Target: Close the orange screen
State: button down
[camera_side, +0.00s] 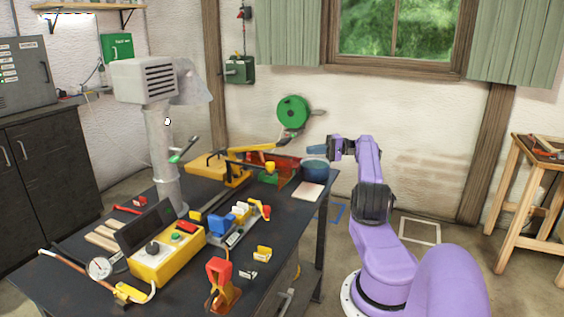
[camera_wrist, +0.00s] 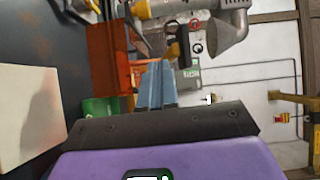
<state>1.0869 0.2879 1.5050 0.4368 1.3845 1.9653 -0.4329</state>
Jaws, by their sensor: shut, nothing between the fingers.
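The orange screen (camera_side: 286,166) stands upright at the far right part of the bench, partly hidden by things in front of it. In the wrist view the orange screen (camera_wrist: 103,60) shows as a flat panel just left of my fingers; I cannot tell how far it is swung. A small gap seems to lie between fingers and screen, but contact is hard to judge.
A green piece (camera_wrist: 100,107) is beside the screen. A yellow-armed tool (camera_side: 225,165) lies left of it.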

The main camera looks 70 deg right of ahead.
jog(key=w+a+f, duration=0.2)
jog(key=w+a, duration=0.6)
jog(key=a, duration=0.1)
jog(key=shift+w+a, duration=0.35)
jog(key=shift+a, duration=0.05)
dwell(0.4)
dwell(0.5)
jog(key=a, duration=2.2)
